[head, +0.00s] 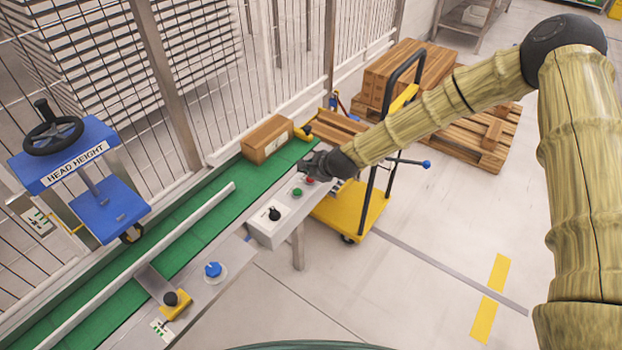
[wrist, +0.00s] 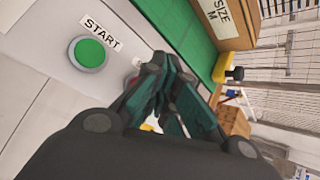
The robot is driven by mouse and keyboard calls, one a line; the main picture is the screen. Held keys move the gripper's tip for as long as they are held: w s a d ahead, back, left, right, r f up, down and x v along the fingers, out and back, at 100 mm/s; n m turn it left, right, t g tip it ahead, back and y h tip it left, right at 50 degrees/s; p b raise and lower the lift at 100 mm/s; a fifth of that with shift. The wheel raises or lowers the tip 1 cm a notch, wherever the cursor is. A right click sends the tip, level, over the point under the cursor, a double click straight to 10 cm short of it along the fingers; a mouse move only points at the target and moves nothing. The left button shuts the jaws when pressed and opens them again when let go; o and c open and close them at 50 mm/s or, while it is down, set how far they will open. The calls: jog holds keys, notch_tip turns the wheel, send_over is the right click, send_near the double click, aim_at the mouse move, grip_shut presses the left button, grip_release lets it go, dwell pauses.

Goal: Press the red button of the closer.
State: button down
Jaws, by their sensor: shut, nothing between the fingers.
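The closer's control box (head: 276,226) is a pale box beside the green conveyor. It carries a black knob (head: 274,213), a green button (head: 297,192) and a small red button (head: 310,181) at its far end. My gripper (head: 308,166) is shut and empty, close to the red button; I cannot tell whether it touches it. In the wrist view the green button (wrist: 91,53) is labelled START. The closed fingers (wrist: 154,68) stand right of it and hide most of the red button, of which only a pinkish edge shows beside them.
A brown carton (head: 267,139) sits on the green conveyor (head: 190,215). A blue unit marked HEAD HEIGHT (head: 75,155) stands at left. A yellow trolley (head: 350,208) and wooden pallet (head: 485,140) are behind the box. The floor at right is mostly clear.

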aim_at(308, 180)
jog(key=shift+f, duration=0.15)
jog(key=shift+f+b, duration=0.3)
jog(key=shift+b, duration=0.05)
jog(key=shift+f, duration=0.35)
dwell(1.0)
jog(key=shift+r, duration=0.85)
jog(key=shift+w, duration=0.1)
jog(key=shift+r+p, duration=1.7)
jog(key=shift+r, duration=0.8)
